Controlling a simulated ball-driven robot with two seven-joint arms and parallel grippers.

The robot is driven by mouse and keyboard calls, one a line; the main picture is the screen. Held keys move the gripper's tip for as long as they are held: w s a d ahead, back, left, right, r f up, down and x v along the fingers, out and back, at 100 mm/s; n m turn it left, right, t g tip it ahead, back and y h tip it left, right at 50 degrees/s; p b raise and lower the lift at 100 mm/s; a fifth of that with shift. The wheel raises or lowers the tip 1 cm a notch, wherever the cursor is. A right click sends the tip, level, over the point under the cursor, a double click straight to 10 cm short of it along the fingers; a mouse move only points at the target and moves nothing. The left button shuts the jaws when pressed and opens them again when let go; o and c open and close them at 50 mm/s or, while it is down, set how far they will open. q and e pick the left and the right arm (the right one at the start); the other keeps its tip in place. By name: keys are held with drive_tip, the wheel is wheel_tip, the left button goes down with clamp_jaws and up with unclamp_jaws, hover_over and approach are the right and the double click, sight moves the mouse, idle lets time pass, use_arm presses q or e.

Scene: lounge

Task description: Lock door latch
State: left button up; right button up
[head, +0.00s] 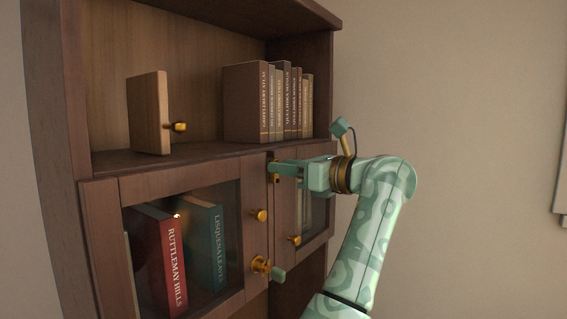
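The low cabinet has a left glass door (141,189) and a right glass door (318,238), both looking closed. A small brass latch piece (275,179) sits at the top where the doors meet. My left gripper (274,168) reaches in from the right with its fingertips at this piece and partly covers it. Whether its fingers are open or closed on the brass cannot be told. A lower brass fitting (260,265) sits on the left door's edge, with a small green piece (278,273) beside it that I cannot identify.
Brass knobs sit on the left door (260,215) and right door (295,240). Several books (245,103) and a wooden block with a brass knob (147,114) stand on the shelf above. Red (166,259) and teal (205,242) books show behind glass.

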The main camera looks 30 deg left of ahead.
use_arm(q)
drive_tip(key=shift+a, duration=0.6)
use_arm(e)
drive_tip(key=shift+a+r, duration=0.1)
drive_tip(key=shift+a, duration=0.2)
use_arm(q)
clamp_jaws()
use_arm(e)
drive_tip(key=shift+d, duration=0.1)
drive_tip(key=shift+r, duration=0.1)
